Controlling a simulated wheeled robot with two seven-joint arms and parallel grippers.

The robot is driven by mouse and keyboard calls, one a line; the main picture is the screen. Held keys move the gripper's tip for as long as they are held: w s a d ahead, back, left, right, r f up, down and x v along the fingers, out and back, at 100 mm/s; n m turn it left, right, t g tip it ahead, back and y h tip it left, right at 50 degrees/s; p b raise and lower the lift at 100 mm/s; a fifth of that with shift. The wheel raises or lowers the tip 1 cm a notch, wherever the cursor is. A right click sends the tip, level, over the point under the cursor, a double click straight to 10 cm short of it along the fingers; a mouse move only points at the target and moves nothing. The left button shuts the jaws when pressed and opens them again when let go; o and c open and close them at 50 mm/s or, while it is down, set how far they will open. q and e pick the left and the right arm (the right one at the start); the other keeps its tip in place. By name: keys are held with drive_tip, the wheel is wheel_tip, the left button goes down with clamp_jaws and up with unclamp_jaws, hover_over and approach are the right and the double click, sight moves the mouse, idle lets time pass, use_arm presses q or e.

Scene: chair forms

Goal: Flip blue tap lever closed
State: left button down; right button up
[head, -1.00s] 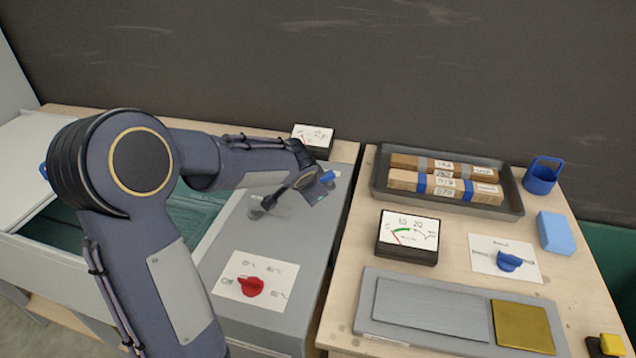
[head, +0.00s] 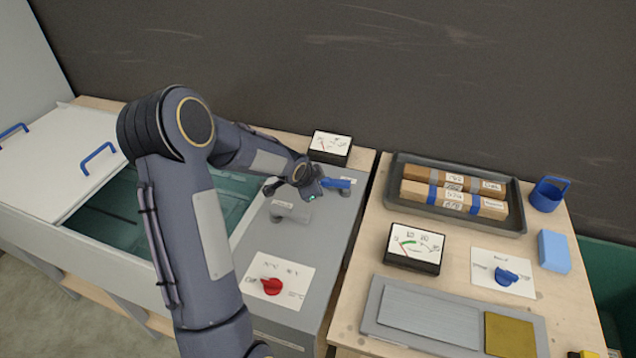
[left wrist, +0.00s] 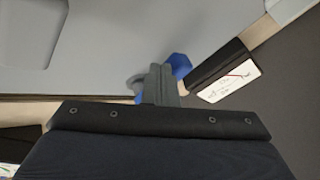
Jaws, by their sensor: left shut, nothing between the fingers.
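The blue tap lever (head: 337,184) is on the grey unit's top near its back right, partly hidden by my left gripper. In the head view its visible part points right. My left gripper (head: 314,188) is shut and empty, right beside the lever; whether they touch cannot be told. In the left wrist view the shut fingers (left wrist: 161,82) cross in front of the lever, with blue (left wrist: 181,65) showing on both sides of them. My right gripper is not in view.
A grey block-like fitting (head: 291,209) and a red knob (head: 271,286) are nearer on the unit. An open teal-lined tank (head: 118,208) lies left.

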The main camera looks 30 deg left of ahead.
use_arm(q)
drive_tip(key=shift+w+a, duration=0.45)
drive_tip(key=shift+a, duration=0.05)
drive_tip(key=shift+w+a+r, duration=0.2)
drive_tip(key=shift+w+r, duration=0.05)
idle(0.4)
